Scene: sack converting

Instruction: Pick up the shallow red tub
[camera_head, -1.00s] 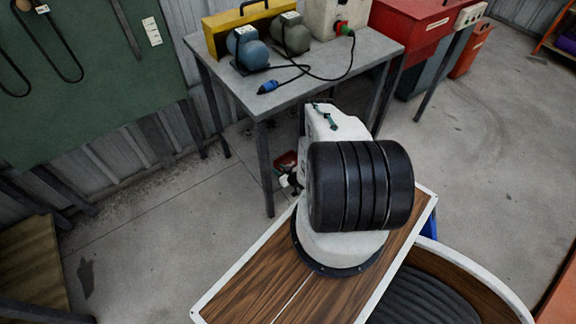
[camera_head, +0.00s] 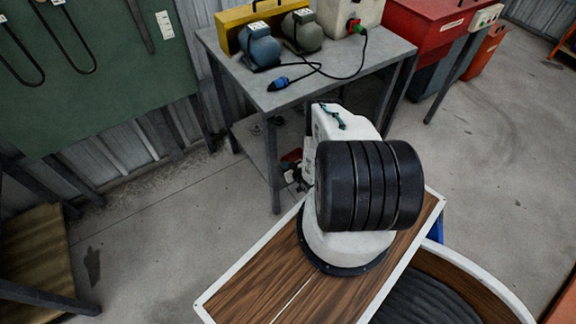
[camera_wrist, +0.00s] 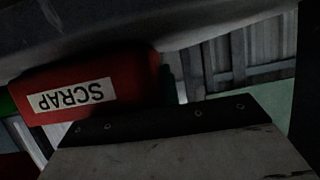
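The shallow red tub (camera_wrist: 85,85) is close in the wrist view, at left, with a white SCRAP label that appears upside down. In the head view a small red patch (camera_head: 292,156), which looks like part of it, shows under the grey bench beside my arm; the rest is hidden. My gripper (camera_head: 298,177) is mostly hidden behind my arm there, next to that red patch. In the wrist view a pale plate with a dark bolted edge, apparently part of my gripper (camera_wrist: 185,120), lies below and overlaps the tub's near side. The fingertips are not clear, and contact cannot be told.
The grey bench (camera_head: 395,52) carries a yellow box (camera_head: 232,22), two motors (camera_head: 259,50) and a cable with a blue plug (camera_head: 279,83). Its legs and lower shelf (camera_head: 246,137) are close around my gripper. A red cabinet (camera_head: 422,28) stands at right.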

